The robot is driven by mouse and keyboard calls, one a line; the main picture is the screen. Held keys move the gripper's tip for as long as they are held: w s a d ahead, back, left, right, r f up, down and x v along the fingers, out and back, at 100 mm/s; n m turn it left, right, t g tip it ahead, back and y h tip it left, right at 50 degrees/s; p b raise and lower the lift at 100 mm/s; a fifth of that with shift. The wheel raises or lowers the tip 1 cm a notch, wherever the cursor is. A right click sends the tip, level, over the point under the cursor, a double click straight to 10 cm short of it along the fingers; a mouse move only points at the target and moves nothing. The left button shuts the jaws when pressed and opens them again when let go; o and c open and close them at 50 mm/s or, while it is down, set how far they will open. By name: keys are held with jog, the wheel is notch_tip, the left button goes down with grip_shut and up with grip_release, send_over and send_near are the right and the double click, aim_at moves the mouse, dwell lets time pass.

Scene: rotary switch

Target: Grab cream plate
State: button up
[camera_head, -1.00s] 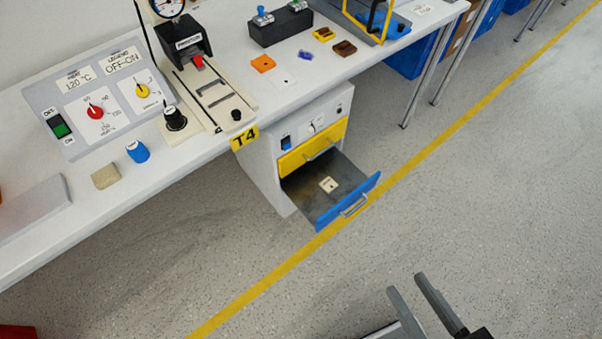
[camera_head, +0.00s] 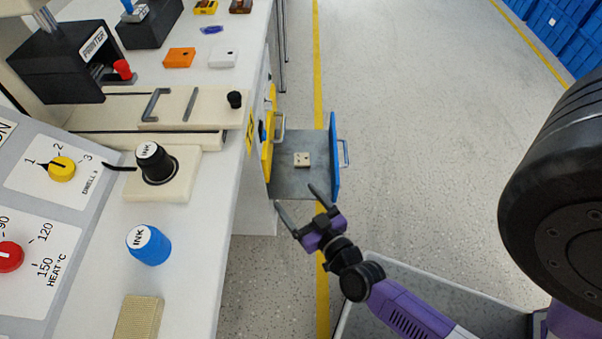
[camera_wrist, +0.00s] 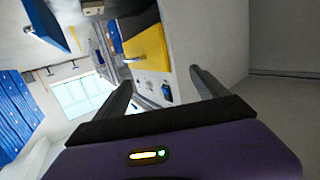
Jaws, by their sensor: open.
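The cream plate (camera_head: 302,159) is a small square piece with dark marks, lying flat in the open drawer (camera_head: 285,183) with the blue front. My gripper (camera_head: 298,200) is open and empty at the near edge of this drawer, apart from the plate. In the wrist view my gripper's two fingers (camera_wrist: 158,88) point toward the drawer cabinet, with nothing between them. That view shows the blue drawer front (camera_wrist: 46,20) at the upper left and a small light piece at the top that I cannot make out clearly.
The yellow drawer front (camera_head: 269,135) is left of the open drawer. The white table (camera_head: 195,225) carries a blue ink bottle (camera_head: 148,245), a black ink knob and the printer (camera_head: 75,65). A white plate (camera_head: 222,57) lies farther back. Open floor is to the right.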

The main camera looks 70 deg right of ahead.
jog(key=w+d+f+m+g+h+b, duration=0.25)
jog(key=d+f+b, duration=0.25)
jog(key=d+f, duration=0.4)
jog(key=m+g+h+b, duration=0.2)
jog(key=b, duration=0.3)
send_near(302, 160)
jog(key=shift+w+d, duration=0.3)
jog(key=shift+d, duration=0.35)
jog(key=b+x, duration=0.1)
jog(key=x, duration=0.2)
jog(key=shift+d+f+b, duration=0.1)
jog(key=shift+f+b, duration=0.05)
jog(key=shift+b, duration=0.15)
jog(key=shift+b+x, duration=1.2)
jog(key=shift+x, duration=1.15)
jog(key=shift+w, duration=0.1)
jog(key=shift+c, duration=0.3)
jog(key=c, duration=1.5)
